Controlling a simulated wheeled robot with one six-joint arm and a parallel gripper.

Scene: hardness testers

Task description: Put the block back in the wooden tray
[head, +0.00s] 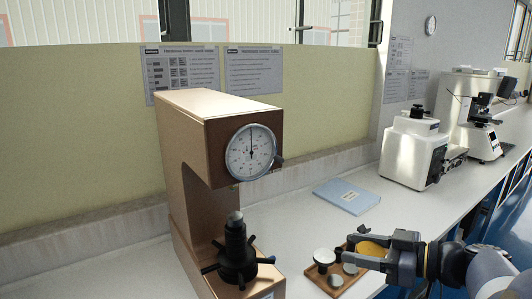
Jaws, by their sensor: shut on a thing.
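My gripper (354,248) reaches in from the lower right, over the right part of the small wooden tray (318,279). It is shut on a round, brass-coloured block (372,249), partly hidden by the fingers. The block is at the tray's back right side; I cannot tell whether it touches the tray. The tray holds a larger pale disc on a dark base (323,256) at its left and smaller pale discs, one at the front (336,280) and one near the lower finger (350,268). The gripper hides the tray's right part.
A brown hardness tester (190,145) with a dial (251,152) and a black handwheel (238,262) stands left of the tray. A blue booklet (346,196) lies behind. White instruments (412,150) stand farther right. The bench between tester and booklet is clear.

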